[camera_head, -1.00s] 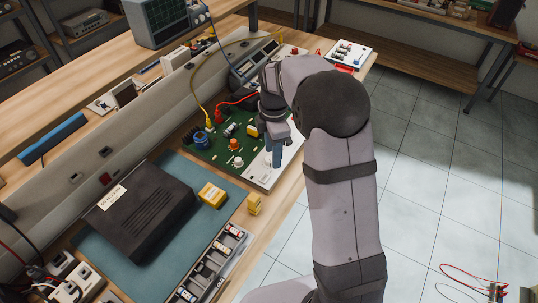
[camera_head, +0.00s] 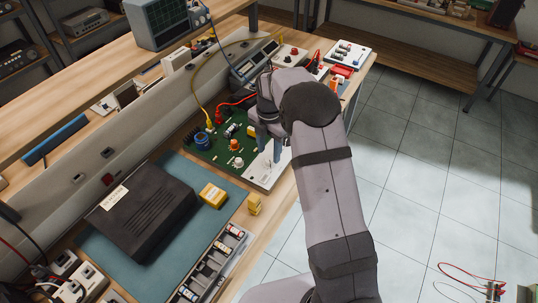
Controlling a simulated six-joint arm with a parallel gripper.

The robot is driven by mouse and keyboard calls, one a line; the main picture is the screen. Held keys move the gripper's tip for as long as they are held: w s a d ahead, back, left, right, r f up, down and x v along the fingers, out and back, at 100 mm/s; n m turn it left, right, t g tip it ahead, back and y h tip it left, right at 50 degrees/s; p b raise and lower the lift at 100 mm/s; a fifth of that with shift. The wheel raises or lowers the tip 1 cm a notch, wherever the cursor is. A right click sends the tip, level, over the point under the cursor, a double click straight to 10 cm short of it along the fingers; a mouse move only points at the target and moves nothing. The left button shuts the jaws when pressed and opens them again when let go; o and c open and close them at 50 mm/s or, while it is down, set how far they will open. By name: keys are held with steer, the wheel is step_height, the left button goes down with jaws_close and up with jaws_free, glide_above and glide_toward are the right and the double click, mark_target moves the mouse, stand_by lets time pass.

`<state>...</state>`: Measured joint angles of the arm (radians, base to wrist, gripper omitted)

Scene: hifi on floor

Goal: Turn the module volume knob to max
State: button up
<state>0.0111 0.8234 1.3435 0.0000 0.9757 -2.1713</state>
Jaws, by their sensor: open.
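A green circuit board module (camera_head: 212,153) lies on the bench with a white strip along its right side. An orange-topped knob (camera_head: 235,145) and a white round knob (camera_head: 238,162) stand on it; I cannot tell for sure which is the volume knob. My gripper (camera_head: 268,146) is over the right part of the module, its blue-grey fingers pointing down and apart. It is open with nothing seen between the fingers. It is to the right of both knobs and appears clear of them. My wrist and forearm hide the module's far right part.
A black box (camera_head: 145,215) lies on a blue mat (camera_head: 105,255) at front left. Yellow blocks (camera_head: 213,195) and a parts tray (camera_head: 215,265) are nearby.

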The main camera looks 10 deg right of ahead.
mark_target(269, 159)
steer(key=shift+f+p, duration=0.45)
steer(key=shift+f, duration=1.35)
steer(key=c, duration=1)
steer(key=shift+c, duration=0.2)
steer(key=shift+m, duration=0.3)
